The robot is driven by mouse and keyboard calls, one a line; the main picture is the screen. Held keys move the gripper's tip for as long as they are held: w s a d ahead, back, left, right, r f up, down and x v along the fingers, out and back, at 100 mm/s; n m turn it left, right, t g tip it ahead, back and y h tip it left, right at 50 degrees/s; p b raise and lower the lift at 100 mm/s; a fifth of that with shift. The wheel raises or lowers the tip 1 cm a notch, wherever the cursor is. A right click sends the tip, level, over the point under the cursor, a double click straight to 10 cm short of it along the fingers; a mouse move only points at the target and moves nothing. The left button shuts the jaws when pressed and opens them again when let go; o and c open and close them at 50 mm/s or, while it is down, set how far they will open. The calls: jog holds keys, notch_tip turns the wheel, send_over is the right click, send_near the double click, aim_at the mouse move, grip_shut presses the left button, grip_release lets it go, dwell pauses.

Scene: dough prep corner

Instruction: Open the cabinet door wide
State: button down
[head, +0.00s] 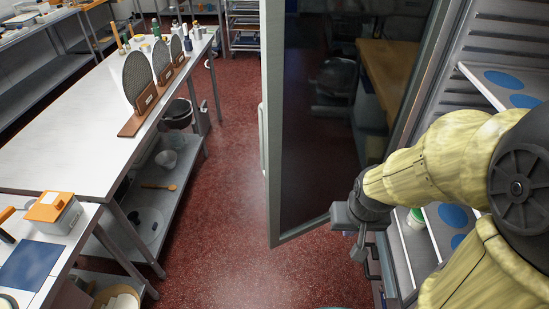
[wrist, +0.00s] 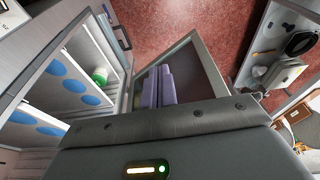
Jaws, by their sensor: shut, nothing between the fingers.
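The cabinet door (head: 340,110) is a dark glass panel in a grey frame, standing open and swung out from the cabinet. Its long vertical handle (head: 263,140) is on the outer left edge. The door's frame also shows in the wrist view (wrist: 207,62), beyond my fingers. The cabinet (head: 480,45) is at the right, with its interior exposed. My gripper (head: 360,252) is shut and empty, on the cabinet side of the door, close to its lower frame. Its fingers (wrist: 160,84) point toward the door in the wrist view; I cannot tell if they touch it.
Cabinet shelves (wrist: 92,45) hold blue discs and a green-and-white container (wrist: 100,76). A steel table (head: 70,130) with round discs on wooden stands is at left. Red floor (head: 225,190) is clear between table and door.

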jog(key=w+a+f+n+t+y+b, duration=0.25)
jog(key=w+t+b, duration=0.25)
jog(key=w+b, duration=0.3)
jog(key=w+a+f+n+t+y+b, duration=0.1)
jog(key=w+a+f+t+b, duration=0.3)
jog(key=w+b, duration=0.4)
jog(key=a+t+y+b, duration=0.1)
jog(key=b, duration=0.1)
jog(key=s+a+r+n+t+y+b, duration=0.1)
jog(key=a+y+b, duration=0.1)
jog(key=b, duration=0.1)
jog(key=s+a+r+n+t+y+b, duration=0.1)
jog(key=t+y+b, duration=0.1)
jog(key=shift+a+r, duration=0.2)
jog(key=shift+a, duration=0.2)
jog(key=shift+w+a+r, duration=0.1)
jog(key=p, duration=1.1)
send_near(269, 152)
jog(key=p+x, duration=0.3)
jog(key=x, duration=0.4)
